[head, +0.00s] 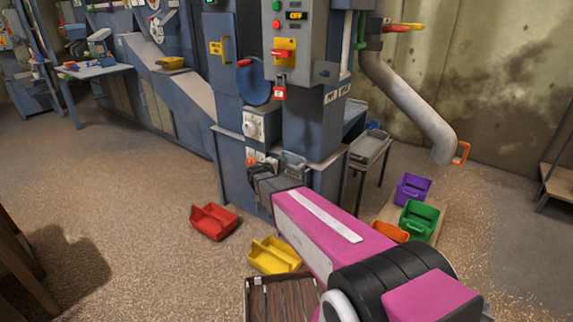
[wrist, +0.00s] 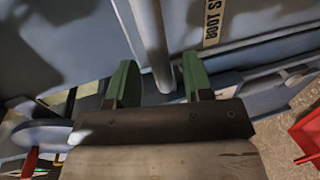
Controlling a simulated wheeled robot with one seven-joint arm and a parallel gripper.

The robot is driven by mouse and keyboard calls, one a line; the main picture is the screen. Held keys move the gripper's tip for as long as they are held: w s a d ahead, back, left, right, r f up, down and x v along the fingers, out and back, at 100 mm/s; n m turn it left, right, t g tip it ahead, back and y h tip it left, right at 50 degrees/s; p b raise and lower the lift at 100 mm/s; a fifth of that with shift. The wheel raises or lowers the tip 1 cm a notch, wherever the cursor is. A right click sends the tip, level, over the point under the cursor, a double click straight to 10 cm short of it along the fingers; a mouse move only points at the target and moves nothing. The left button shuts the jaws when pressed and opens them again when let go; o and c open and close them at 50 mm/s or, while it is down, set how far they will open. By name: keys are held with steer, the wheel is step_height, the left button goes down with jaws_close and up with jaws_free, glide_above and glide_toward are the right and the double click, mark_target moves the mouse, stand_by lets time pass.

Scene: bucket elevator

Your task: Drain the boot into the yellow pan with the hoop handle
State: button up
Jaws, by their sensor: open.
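The boot is the lower part of the blue-grey elevator casing (head: 237,172). A label starting "BOOT S" (wrist: 224,22) shows on it in the wrist view. My gripper (wrist: 155,80) is open with green fingers. A grey round bar (wrist: 150,38) comes down between the fingertips; I cannot tell whether they touch it. In the head view my arm reaches the casing's lower front and hides the fingers. A yellow pan (head: 274,256) stands on the floor left of my arm, in front of the casing. Its handle shape is not clear.
A red pan (head: 213,222) lies on the floor at left and shows in the wrist view (wrist: 308,135). Purple (head: 412,188), green (head: 420,220) and orange (head: 391,231) pans stand at right. A slatted wooden crate (head: 252,300) is close in front. The left floor is open.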

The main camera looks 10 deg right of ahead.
steer(key=shift+x, duration=2.05)
steer(key=shift+d, duration=0.1)
jaws_close()
step_height(320, 180, up, 8)
steer(key=shift+f, duration=0.2)
jaws_free()
steer(key=v, duration=1.1)
